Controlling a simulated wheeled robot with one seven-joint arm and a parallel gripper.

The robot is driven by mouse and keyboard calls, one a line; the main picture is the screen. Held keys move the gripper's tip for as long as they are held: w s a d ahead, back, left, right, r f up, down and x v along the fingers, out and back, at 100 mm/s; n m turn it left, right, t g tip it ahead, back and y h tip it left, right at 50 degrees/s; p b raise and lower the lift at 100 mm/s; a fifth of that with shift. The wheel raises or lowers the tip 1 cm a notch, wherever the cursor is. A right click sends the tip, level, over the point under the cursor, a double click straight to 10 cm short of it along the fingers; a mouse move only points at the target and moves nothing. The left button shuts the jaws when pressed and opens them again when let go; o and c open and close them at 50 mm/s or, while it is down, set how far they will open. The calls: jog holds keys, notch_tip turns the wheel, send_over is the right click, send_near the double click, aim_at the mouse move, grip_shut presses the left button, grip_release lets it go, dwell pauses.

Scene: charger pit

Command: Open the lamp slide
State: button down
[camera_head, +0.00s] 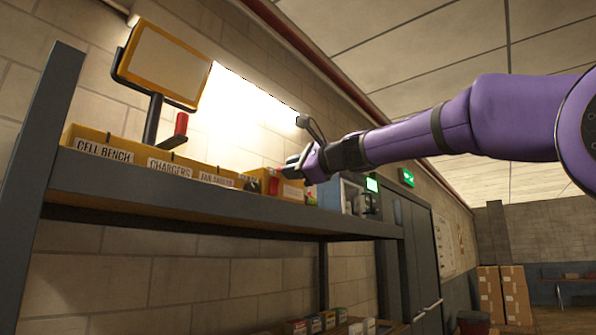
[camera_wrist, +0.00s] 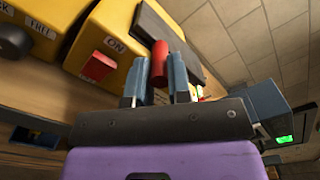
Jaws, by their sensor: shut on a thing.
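In the wrist view, an upright red handle (camera_wrist: 160,58) stands between the two fingers of my gripper (camera_wrist: 156,76). My gripper is shut on it. Behind the handle is a dark flat plate (camera_wrist: 172,32) beside a yellow housing (camera_wrist: 108,22) marked ON. In the head view my gripper (camera_head: 296,167) is at the right part of the shelf, and its fingers and the held handle are largely hidden. I cannot tell how far the slide is moved.
A shelf (camera_head: 210,203) carries yellow labelled bins (camera_head: 120,155). A yellow-framed panel (camera_head: 165,65) on a post stands above them, with another red handle (camera_head: 181,125) below. A red switch (camera_wrist: 98,66) is left of my fingers. Grey doors (camera_head: 415,250) stand beyond the shelf.

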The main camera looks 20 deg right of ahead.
jog(key=c, duration=1.1)
grip_release()
jog(key=shift+o, duration=0.2)
jog(key=v, duration=1)
jog(key=shift+s+d, duration=0.25)
jog(key=shift+s, duration=0.05)
jog(key=s+d+f+n+g+h, duration=0.2)
jog(key=s+f+n, duration=0.4)
jog(key=f, duration=0.8)
jog(key=s+d+f+n+g+h, duration=0.2)
jog(key=s+f+n+g+h, duration=0.2)
jog(key=s+f, duration=0.7)
jog(key=s+d+f+n+g+h, duration=0.2)
jog(key=s+f+n, duration=0.5)
jog(key=f, duration=1.1)
jog(key=s+g+h, duration=0.1)
jog(key=h, duration=0.1)
jog(key=shift+s+f+n+h, duration=0.2)
jog(key=shift+s+n+h, duration=0.1)
jog(key=shift+s, duration=0.05)
